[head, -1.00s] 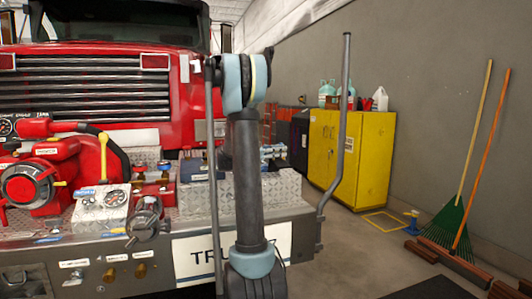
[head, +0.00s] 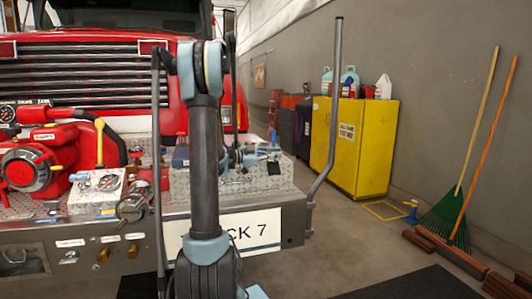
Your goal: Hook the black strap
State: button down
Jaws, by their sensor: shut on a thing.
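My gripper (head: 268,155) shows small and partly hidden beyond my upright arm in the head view. It is just above the diamond-plate box on the truck's bumper and points to the right. It is shut on a small dark piece, which looks like the black strap (head: 274,168). The strap hangs in front of the diamond-plate box (head: 254,181). The strap's other end and any hook for it cannot be made out, as my arm covers part of the bumper.
The red pump (head: 62,160) with gauges and levers sits on the bumper at left. A bent grey pole (head: 335,95) rises at the bumper's right end.

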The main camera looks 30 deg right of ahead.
jog(key=shift+s+f, duration=0.25)
jog(key=shift+f, duration=0.15)
jog(key=shift+a, duration=0.1)
jog(key=c, duration=1.7)
grip_release()
jog(key=shift+w, duration=0.1)
jog(key=shift+a, duration=0.2)
jog(key=v, duration=1.1)
jog(key=shift+w+a, duration=0.2)
jog(key=shift+a, duration=0.05)
